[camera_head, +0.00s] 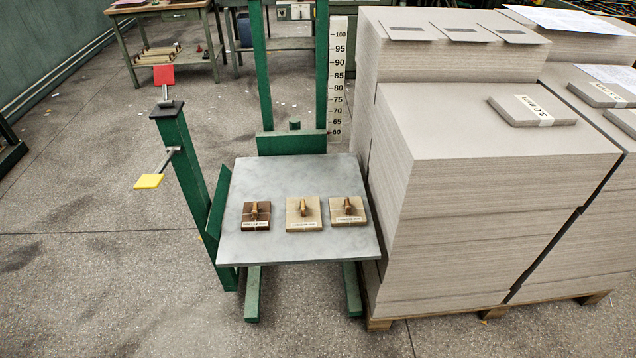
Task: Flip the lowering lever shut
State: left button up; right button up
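A green post (187,165) stands at the left of the lift table and carries two paddle levers. A red paddle (163,75) stands upright on a short rod above the post's dark top plate. A yellow paddle (149,181) sits lower, at the end of a metal rod that sticks out from the post to the left and slants down. No label shows which of them is the lowering lever. Neither of my grippers is in view.
The grey lift platform (297,247) holds three small wooden blocks with handles (304,209). Tall stacks of greyboard (500,140) on pallets fill the right side. A workbench (205,50) stands at the back left. The floor left of the post is clear.

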aim_at(164, 74)
jog(key=i+j+z, duration=0.1)
jog(key=i+j, duration=0.3)
jog(key=j, duration=0.25)
jog(key=i+j+z, duration=0.15)
jog(key=j, duration=0.2)
jog(key=i+j, duration=0.2)
jog(key=j, duration=0.15)
jog(key=i+j+z, duration=0.15)
jog(key=j, duration=0.2)
jog(key=i+j, duration=0.2)
jog(key=j, duration=0.2)
jog(key=i+j+z, duration=0.15)
jog(key=j, duration=0.25)
jog(key=i+j, duration=0.15)
jog(key=j, duration=0.2)
jog(key=z, duration=0.05)
